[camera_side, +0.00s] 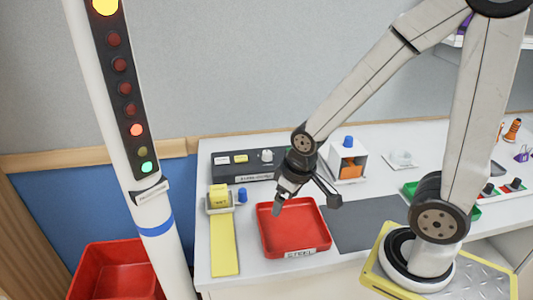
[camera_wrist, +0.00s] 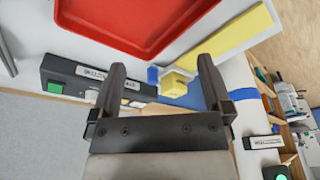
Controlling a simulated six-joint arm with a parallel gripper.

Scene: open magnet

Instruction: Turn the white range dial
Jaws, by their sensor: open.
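The white range dial (camera_side: 267,155) is a small white knob on top of the long black control box (camera_side: 231,174), near the box's right end in the side view. My gripper (camera_side: 306,203) is open and empty, its fingers spread above the red tray, in front and to the right of the dial. In the wrist view my gripper (camera_wrist: 161,68) shows two dark fingers wide apart with nothing between them. The black box (camera_wrist: 70,72) lies behind and left of the fingers there, partly hidden by the left finger.
The red tray (camera_side: 265,238) marked STEEL lies below my gripper. A white-and-orange box (camera_side: 349,162) stands right of the dial. A white pole (camera_side: 149,205) rises at left.

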